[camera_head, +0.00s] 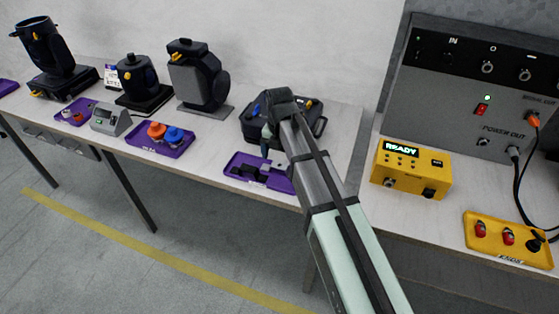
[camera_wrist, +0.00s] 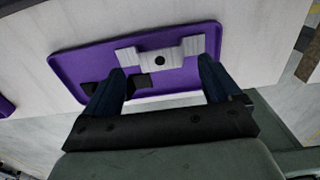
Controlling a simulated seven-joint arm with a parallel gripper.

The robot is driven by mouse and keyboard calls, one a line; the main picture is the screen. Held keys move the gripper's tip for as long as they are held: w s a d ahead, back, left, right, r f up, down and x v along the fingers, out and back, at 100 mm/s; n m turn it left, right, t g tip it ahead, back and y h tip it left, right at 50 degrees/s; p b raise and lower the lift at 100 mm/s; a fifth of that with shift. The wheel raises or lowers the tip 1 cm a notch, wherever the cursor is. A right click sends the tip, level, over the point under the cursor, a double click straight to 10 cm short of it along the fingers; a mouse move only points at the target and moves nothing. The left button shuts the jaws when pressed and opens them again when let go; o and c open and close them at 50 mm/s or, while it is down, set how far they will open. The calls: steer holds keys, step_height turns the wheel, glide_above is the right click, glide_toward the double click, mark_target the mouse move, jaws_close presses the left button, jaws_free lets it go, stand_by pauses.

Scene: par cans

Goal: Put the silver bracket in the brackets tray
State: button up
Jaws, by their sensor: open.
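The purple brackets tray (camera_head: 276,182) lies near the front edge of the left table, below my gripper. It fills the upper part of the wrist view (camera_wrist: 75,62). The silver bracket (camera_wrist: 175,51), a pale plate with a dark round hole, lies within the tray's outline in the wrist view. Dark pieces (camera_wrist: 142,80) lie in the tray beside it, partly hidden by my left finger. My gripper (camera_wrist: 162,66) is open, with its fingertips near the two ends of the silver bracket. No grip on it shows. In the head view the arm hides part of the tray.
A dark case (camera_head: 308,122) stands right behind the tray, close to my gripper. Another purple tray (camera_head: 177,151) with orange and blue parts lies to the left. Stage lights (camera_head: 199,75) stand at the back. A yellow READY box (camera_head: 411,168) stands on the right table.

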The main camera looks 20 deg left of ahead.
mark_target(279, 165)
step_height(279, 165, up, 9)
stand_by(0.4)
stand_by(0.4)
